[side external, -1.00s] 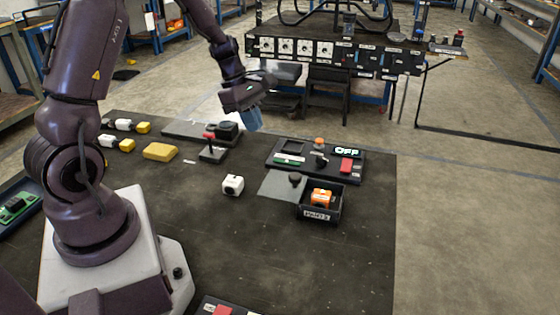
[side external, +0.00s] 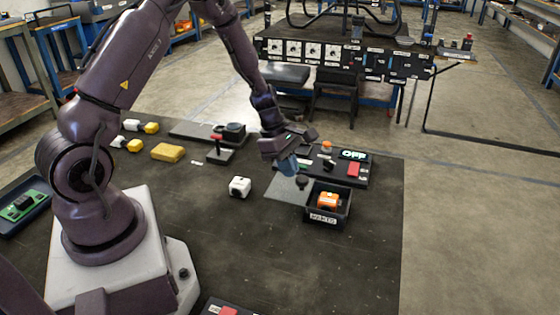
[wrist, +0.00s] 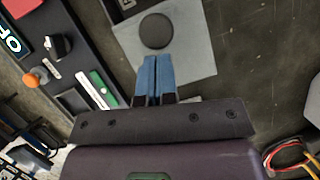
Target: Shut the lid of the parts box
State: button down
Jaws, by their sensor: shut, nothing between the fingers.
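The parts box (side external: 322,219) is a small dark open-topped box with a white label on its front. An orange part (side external: 328,200) lies in it. The lid (side external: 281,189) is a flat grey plate with a dark round knob (side external: 302,183), lying open to the left of the box. In the wrist view the lid (wrist: 200,66) and its knob (wrist: 156,31) show ahead of the fingers, with a corner of the box at the top edge. My gripper (side external: 287,168) has blue fingers, shut and empty, above the lid's far part. The fingertips (wrist: 152,60) appear just short of the knob.
A control panel with a green "OFF" display (side external: 353,155), red block and orange button stands behind the box. A white cube (side external: 240,187) is left of the lid. A joystick (side external: 219,150) and yellow block (side external: 168,152) are farther left.

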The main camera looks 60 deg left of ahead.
jog(key=shift+w+d, duration=0.1)
jog(key=w+d, duration=0.7)
jog(key=shift+d, duration=0.15)
dwell(0.3)
